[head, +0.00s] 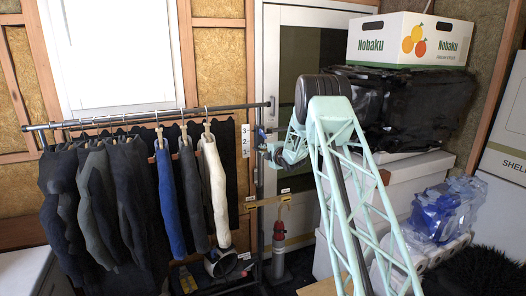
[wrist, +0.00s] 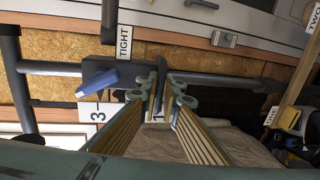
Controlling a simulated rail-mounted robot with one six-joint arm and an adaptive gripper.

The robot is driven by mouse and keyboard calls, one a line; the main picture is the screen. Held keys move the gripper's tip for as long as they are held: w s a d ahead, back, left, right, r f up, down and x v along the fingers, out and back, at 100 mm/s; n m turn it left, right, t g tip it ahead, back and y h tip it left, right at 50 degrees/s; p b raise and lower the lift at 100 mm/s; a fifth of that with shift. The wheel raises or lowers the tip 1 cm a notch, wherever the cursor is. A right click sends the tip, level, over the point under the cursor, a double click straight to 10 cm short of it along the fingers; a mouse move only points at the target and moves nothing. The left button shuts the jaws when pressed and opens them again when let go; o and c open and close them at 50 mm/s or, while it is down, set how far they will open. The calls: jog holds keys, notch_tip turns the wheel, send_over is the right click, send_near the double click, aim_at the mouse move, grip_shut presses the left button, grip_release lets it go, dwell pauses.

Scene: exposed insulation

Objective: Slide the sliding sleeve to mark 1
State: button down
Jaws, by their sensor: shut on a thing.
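The sliding sleeve (wrist: 215,82) is a thick dark section around a grey post, which runs left to right in the wrist view. A blue lever (wrist: 98,82) with a pale end sticks out near the sleeve's left part, close to a label reading TIGHT (wrist: 124,42). A white scale (wrist: 95,115) shows 3 at left and 1 between my fingers; 2 is hidden. My gripper (wrist: 160,92) is shut on a thin dark fin (wrist: 161,68) of the sleeve, which appears beside the 1. In the head view the scale (head: 245,140) stands left of the post, and my gripper (head: 267,147) is small there.
Clothes (head: 110,200) hang from the rack's rail (head: 160,114), left of the post. A yellow bar (head: 268,200) with small labels crosses low on the post. Boxes (head: 410,40) and wrapped packs fill the right.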

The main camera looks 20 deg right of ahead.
jog(key=shift+f+b, duration=5.3)
jog(key=shift+f, duration=0.75)
jog(key=shift+s+f, duration=0.1)
jog(key=c, duration=3.2)
grip_release()
jog(key=shift+o, duration=0.2)
jog(key=shift+s+r, duration=0.2)
jog(key=shift+s, duration=0.2)
jog(key=v, duration=1.1)
jog(key=shift+r, duration=0.1)
